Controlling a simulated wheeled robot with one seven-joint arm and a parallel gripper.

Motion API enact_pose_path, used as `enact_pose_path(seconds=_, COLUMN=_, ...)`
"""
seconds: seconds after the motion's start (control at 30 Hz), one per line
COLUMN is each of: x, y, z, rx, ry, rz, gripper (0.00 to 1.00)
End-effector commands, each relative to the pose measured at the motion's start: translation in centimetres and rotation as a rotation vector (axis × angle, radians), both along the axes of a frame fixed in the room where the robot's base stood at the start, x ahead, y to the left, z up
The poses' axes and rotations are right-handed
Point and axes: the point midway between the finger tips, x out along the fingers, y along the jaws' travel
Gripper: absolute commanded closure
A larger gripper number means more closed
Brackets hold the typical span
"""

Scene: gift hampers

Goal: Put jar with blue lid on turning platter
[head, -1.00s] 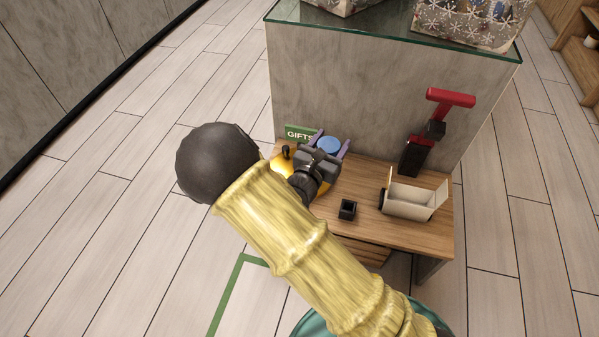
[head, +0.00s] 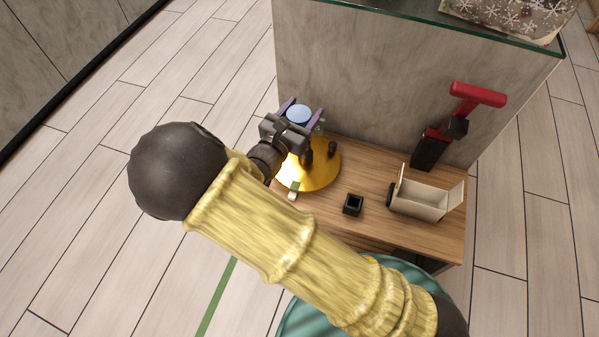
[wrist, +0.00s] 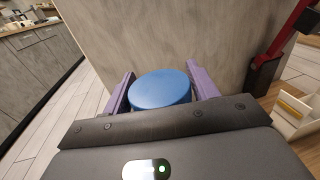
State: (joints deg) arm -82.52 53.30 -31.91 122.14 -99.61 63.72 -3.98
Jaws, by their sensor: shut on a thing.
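The jar with the blue lid (head: 299,113) is between the purple fingers of my gripper (head: 301,112), which is shut on it. In the wrist view the round blue lid (wrist: 160,90) fills the gap between the fingers, and the jar's body is hidden below it. The turning platter (head: 322,172) is a round golden disc on the left part of the wooden table. My gripper and the jar are at the platter's back left side in the head view. I cannot tell how high the jar is above it. Small dark items (head: 332,148) stand at the platter.
A small black open box (head: 353,205) stands on the table (head: 380,220) right of the platter. A white open carton (head: 420,199) and a red-and-black upright tool (head: 436,140) are further right. A grey wall-like counter (head: 350,80) rises behind the table.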

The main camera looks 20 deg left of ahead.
Motion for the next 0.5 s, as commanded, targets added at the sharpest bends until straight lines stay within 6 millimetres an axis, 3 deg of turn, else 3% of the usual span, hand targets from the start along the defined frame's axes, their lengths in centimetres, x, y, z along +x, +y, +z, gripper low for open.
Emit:
enact_pose_path(seconds=0.17, x=0.0, y=0.0, z=-2.3, rx=-0.003, ry=0.0, rz=0.0, gripper=0.75)
enact_pose_path(seconds=0.5, x=0.0, y=0.0, z=-9.7, rx=-0.003, ry=-0.001, rz=0.0, gripper=0.75)
